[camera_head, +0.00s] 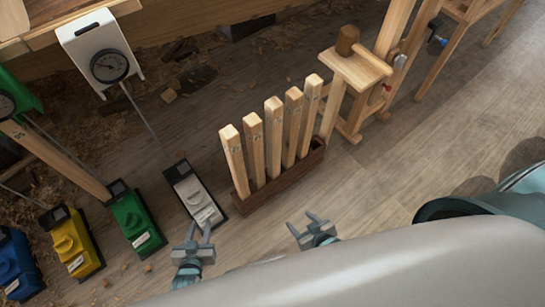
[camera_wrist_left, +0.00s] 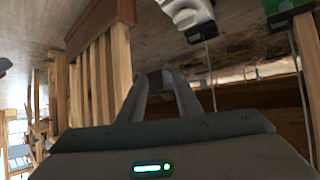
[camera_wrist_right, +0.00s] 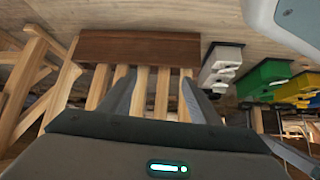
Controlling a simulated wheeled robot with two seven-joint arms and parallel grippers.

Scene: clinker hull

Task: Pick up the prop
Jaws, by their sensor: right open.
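Several pale wooden props (camera_head: 255,150) stand upright side by side in a dark brown rack (camera_head: 240,204), in the middle of the head view. They also show in the left wrist view (camera_wrist_left: 103,75) and the right wrist view (camera_wrist_right: 140,92). My right gripper (camera_head: 304,222) is open and empty, apart from the rack on its near side. In the right wrist view its fingers (camera_wrist_right: 157,80) frame the middle props beyond them. My left gripper (camera_head: 198,229) is open and empty, near the white base and left of the rack's near end. I cannot see the props' lower ends inside the rack.
A white base (camera_head: 196,196) stands close left of the rack, with green (camera_head: 136,222), yellow (camera_head: 72,244) and blue (camera_head: 17,266) bases further left. A wooden stand with a mallet (camera_head: 347,40) is behind right. Shavings litter the back floor; the right floor is clear.

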